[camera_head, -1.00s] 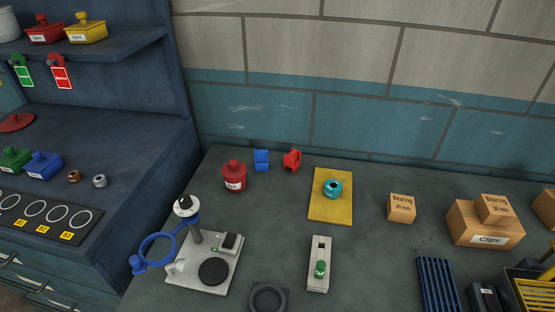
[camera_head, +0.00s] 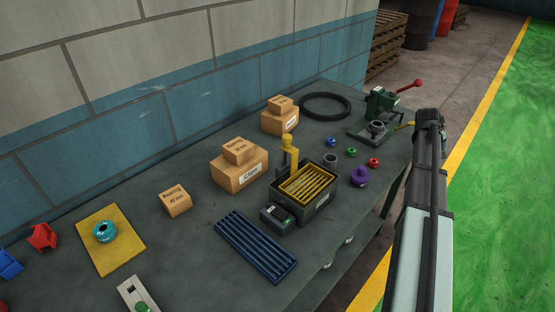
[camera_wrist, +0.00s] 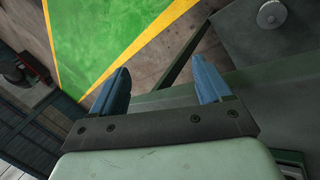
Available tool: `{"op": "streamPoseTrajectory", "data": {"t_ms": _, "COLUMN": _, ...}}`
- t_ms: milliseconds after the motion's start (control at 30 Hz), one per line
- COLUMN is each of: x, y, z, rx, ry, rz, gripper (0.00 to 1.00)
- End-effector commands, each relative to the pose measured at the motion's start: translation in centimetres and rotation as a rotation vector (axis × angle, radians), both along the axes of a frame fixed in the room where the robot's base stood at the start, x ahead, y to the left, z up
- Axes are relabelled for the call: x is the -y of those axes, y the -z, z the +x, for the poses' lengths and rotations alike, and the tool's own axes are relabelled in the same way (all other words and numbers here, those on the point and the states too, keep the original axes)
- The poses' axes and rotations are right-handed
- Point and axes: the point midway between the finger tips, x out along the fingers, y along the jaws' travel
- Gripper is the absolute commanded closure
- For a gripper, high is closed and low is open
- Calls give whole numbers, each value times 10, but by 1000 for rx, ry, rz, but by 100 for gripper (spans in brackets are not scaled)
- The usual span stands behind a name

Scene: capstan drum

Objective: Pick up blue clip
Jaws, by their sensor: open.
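A blue block-like piece (camera_head: 10,263) shows at the far left of the bench in the head view, partly cut off by the picture's edge. A small round blue piece (camera_head: 331,142) lies at the back right of the bench; I cannot tell which of the two is the blue clip. My gripper (camera_wrist: 160,85) is open and empty in the wrist view, its two blue fingers spread apart with floor and bench parts behind them. No blue piece of the bench shows there. In the head view my arm rises at the right, beyond the bench's right side, and the fingers cannot be made out.
A black bin with yellow bars (camera_head: 310,190), a blue ribbed tray (camera_head: 255,245) and a purple knobbed piece (camera_head: 360,177) lie nearer. A green press with a red lever (camera_head: 380,115) stands at the right end.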

Motion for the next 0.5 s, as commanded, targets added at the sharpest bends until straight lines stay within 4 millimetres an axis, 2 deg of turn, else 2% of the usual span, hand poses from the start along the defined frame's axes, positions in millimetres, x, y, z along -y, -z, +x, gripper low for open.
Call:
{"op": "streamPoseTrajectory", "data": {"t_ms": 33, "x": -8, "y": -24, "z": 11, "rx": 13, "ry": -15, "rz": -18, "gripper": 22}}
{"op": "streamPoseTrajectory", "data": {"t_ms": 167, "x": -40, "y": -79, "z": 38, "rx": 41, "ry": -58, "rz": -53, "gripper": 22}}
{"op": "streamPoseTrajectory", "data": {"t_ms": 233, "x": -71, "y": -107, "z": 56, "rx": 55, "ry": -87, "rz": -60, "gripper": 22}}
{"op": "streamPoseTrajectory", "data": {"t_ms": 333, "x": -119, "y": -127, "z": 79, "rx": 69, "ry": -122, "rz": -49, "gripper": 22}}
{"op": "streamPoseTrajectory", "data": {"t_ms": 500, "x": -206, "y": -142, "z": 110, "rx": 82, "ry": -179, "rz": -5, "gripper": 22}}
